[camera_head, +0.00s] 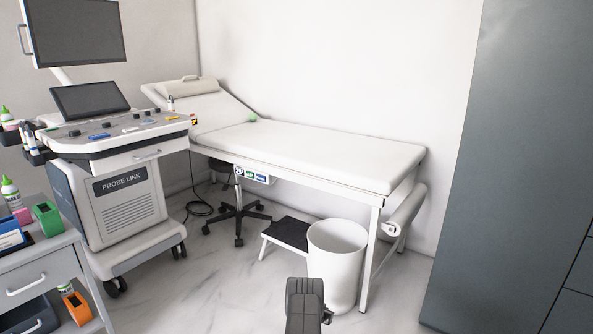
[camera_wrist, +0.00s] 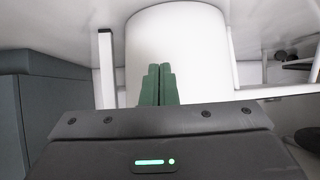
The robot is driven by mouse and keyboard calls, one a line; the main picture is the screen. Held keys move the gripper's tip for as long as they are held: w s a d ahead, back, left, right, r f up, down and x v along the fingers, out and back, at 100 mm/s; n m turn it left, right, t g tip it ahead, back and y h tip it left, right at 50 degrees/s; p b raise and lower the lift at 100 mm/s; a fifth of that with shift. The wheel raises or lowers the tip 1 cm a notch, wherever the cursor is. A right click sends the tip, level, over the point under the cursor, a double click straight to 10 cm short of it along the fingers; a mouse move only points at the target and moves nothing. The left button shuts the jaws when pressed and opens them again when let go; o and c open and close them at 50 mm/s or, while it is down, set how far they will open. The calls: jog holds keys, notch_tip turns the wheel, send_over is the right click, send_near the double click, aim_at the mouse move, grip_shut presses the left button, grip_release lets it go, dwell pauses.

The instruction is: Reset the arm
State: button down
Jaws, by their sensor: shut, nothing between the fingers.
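My gripper (camera_wrist: 158,84) shows in the wrist view with its two green fingers together and nothing between them. Behind the fingers in that view is the white bin (camera_wrist: 178,40). In the head view my dark arm reaches up from the bottom edge, in front of the white bin (camera_head: 337,262). The fingers cannot be made out in the head view.
A white exam bed (camera_head: 320,155) stands along the back wall, with a black-topped step stool (camera_head: 288,234) by the bin. An ultrasound cart (camera_head: 128,205) and a grey drawer trolley (camera_head: 45,270) are at left. A tall grey cabinet (camera_head: 510,170) fills the right.

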jog(key=shift+w, duration=0.1)
jog(key=w+d+b, duration=0.1)
jog(key=b, duration=0.1)
jog(key=w+d+b, duration=0.1)
jog(key=w+b, duration=0.1)
jog(key=b, duration=0.1)
jog(key=w+d+b, duration=0.1)
jog(key=w+b, duration=0.1)
jog(key=shift+w, duration=0.15)
jog(key=shift+s+a, duration=0.2)
jog(key=shift+w+d, duration=0.1)
dwell(0.3)
